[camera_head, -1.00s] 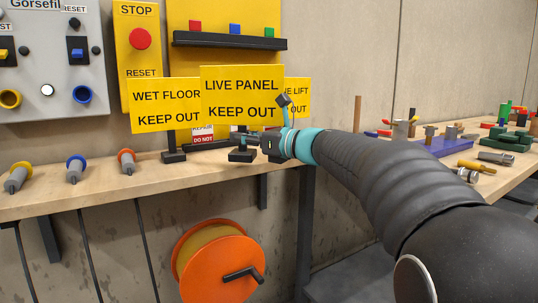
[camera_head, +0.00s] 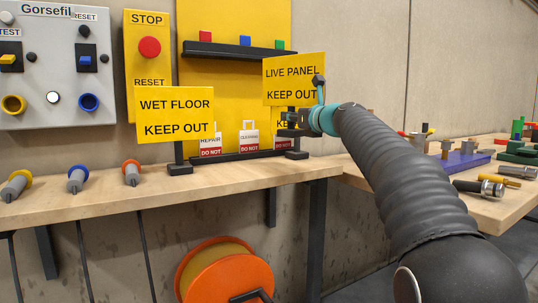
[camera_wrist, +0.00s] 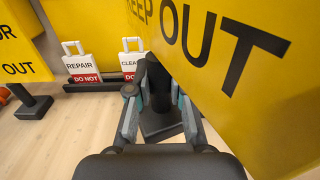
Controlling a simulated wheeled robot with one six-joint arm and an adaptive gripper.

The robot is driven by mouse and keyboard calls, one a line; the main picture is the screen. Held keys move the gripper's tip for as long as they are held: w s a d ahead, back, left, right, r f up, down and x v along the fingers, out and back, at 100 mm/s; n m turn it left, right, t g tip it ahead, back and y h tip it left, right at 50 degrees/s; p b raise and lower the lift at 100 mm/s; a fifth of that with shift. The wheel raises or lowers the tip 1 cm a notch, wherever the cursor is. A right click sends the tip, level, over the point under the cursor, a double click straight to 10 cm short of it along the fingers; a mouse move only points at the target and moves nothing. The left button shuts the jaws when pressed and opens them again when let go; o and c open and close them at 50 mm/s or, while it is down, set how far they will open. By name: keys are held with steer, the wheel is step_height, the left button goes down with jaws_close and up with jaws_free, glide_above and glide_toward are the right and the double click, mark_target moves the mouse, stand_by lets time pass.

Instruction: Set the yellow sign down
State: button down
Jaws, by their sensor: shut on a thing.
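The yellow LIVE PANEL / KEEP OUT sign (camera_head: 293,72) is upright on my gripper in the head view. My gripper (camera_head: 291,120) is shut on its black post, below the panel. In the wrist view the fingers (camera_wrist: 158,118) close around this post, and the sign's panel (camera_wrist: 225,65) fills the upper right. A black base (camera_wrist: 163,127) shows below the fingers. I cannot tell whether the held sign's base touches the bench.
The WET FLOOR sign (camera_head: 176,114) stands on the wooden bench (camera_head: 235,176) to the left. Lockout tags (camera_head: 249,140) stand in a black rack behind. Several grey plugs (camera_head: 76,179) lie at the left.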

steer(key=shift+w+a+f+b, duration=0.15)
steer(key=shift+a+f+b, duration=0.6)
steer(key=shift+a+f, duration=0.55)
steer(key=shift+w+a+f+b, duration=0.2)
steer(key=shift+a+f+b, duration=0.5)
steer(key=shift+a+f, duration=0.6)
steer(key=shift+w+a+f+b, duration=0.15)
steer(key=shift+a+f+b, duration=0.75)
steer(key=shift+f, duration=0.65)
steer(key=shift+a+f, duration=0.1)
steer(key=shift+a, duration=0.05)
steer(key=c, duration=1.1)
jaws_free()
steer(key=shift+f, duration=0.1)
steer(key=shift+o, duration=0.2)
steer(key=b+v, duration=0.2)
steer(key=v, duration=1)
